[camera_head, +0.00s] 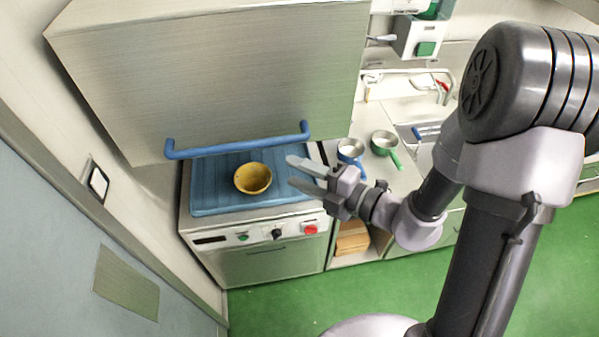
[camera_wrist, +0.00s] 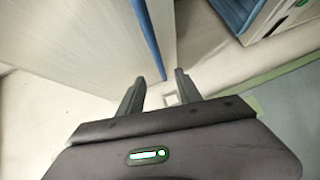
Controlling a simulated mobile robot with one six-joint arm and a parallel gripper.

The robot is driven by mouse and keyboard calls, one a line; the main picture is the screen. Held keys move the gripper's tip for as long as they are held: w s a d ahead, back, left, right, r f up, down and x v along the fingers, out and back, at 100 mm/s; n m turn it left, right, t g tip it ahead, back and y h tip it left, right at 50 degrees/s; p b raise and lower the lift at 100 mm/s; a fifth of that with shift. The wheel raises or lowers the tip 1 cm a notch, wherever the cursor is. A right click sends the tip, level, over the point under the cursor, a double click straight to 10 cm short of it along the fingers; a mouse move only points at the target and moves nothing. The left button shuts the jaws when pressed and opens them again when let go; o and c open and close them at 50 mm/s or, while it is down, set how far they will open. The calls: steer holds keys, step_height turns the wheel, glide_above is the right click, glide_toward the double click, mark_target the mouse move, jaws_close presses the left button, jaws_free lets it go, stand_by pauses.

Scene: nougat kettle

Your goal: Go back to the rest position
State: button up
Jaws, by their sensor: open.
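My gripper (camera_head: 296,173) is open and empty in the head view. Its two fingers point left, in front of and above the right part of the blue stove top (camera_head: 215,192). A yellow bowl (camera_head: 253,178) sits on the blue stove top, left of the fingertips and apart from them. In the wrist view my gripper (camera_wrist: 159,82) shows its two fingers spread with nothing between them. Behind them are a pale wall and part of a blue bar (camera_wrist: 149,36). The bowl does not show in the wrist view.
A large hood (camera_head: 210,75) with a blue handle bar (camera_head: 237,146) hangs over the stove. Two pans, blue-handled (camera_head: 350,147) and green-handled (camera_head: 384,140), stand on the right counter. A box (camera_head: 352,240) sits on the shelf below. The green floor (camera_head: 290,300) in front is clear.

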steer(key=s+a+f+n+g+h+b, duration=0.1)
steer(key=s+f+n+g+b, duration=0.3)
steer(key=s+f+n+b, duration=0.4)
steer(key=s+a+f+n+g+h+b, duration=0.1)
steer(key=s+f+n+g+b, duration=0.4)
steer(key=n+b, duration=0.6)
steer(key=s+d+f+n+t+h+b, duration=0.2)
steer(key=s+d+f+n+h+b, duration=0.45)
steer(key=n, duration=0.65)
steer(key=w+d+n+t+h+b, duration=0.3)
steer(key=d+n+t+b, duration=0.1)
steer(key=d+n, duration=0.3)
steer(key=shift+w+d+f+n+b, duration=0.3)
steer(key=shift+d+f+b, duration=0.15)
steer(key=shift+b, duration=0.45)
steer(key=shift+s+h, duration=0.1)
steer(key=shift+h, duration=0.15)
